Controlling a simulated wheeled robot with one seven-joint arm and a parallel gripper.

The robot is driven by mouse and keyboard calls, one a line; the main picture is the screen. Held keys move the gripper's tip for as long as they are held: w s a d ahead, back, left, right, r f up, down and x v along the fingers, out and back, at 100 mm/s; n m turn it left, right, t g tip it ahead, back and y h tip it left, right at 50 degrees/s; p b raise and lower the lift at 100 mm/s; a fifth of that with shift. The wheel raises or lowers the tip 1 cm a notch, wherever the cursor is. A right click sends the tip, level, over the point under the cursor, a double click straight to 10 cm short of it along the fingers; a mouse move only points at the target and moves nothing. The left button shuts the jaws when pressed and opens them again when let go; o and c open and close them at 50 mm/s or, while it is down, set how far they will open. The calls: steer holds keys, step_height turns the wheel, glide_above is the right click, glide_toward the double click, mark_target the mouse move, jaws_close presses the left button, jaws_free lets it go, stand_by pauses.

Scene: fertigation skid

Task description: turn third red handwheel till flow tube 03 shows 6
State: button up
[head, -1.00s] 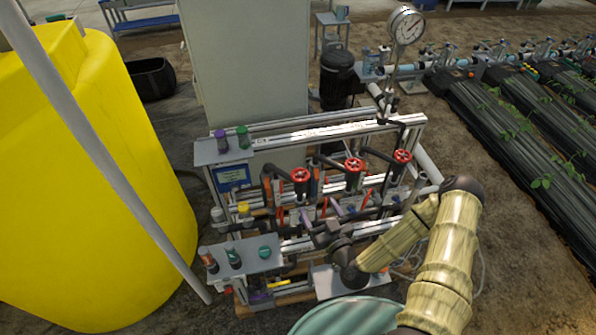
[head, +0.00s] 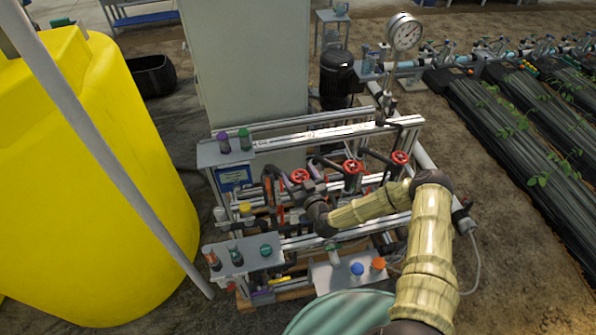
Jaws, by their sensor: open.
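Three red handwheels stand in a row on the skid frame: the left one (head: 299,176), the middle one (head: 352,167) and the right one (head: 400,157). No labels on them can be read, so I cannot tell which is numbered third. My gripper (head: 308,187) is open, small and dark in the view, just below and to the right of the left handwheel. I cannot tell whether it touches that wheel. It is well apart from the right wheel. The flow tubes are too small or hidden behind my arm, and no reading shows.
A shelf (head: 212,156) with purple- and green-capped bottles stands left of the wheels. A lower shelf (head: 222,252) holds several bottles. A plate (head: 325,275) with blue and orange caps lies below my arm. A yellow tank (head: 90,170) fills the left. A pressure gauge (head: 404,31) rises behind.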

steer(key=shift+w+a, duration=0.15)
steer(key=shift+w, duration=0.2)
steer(key=c, duration=1)
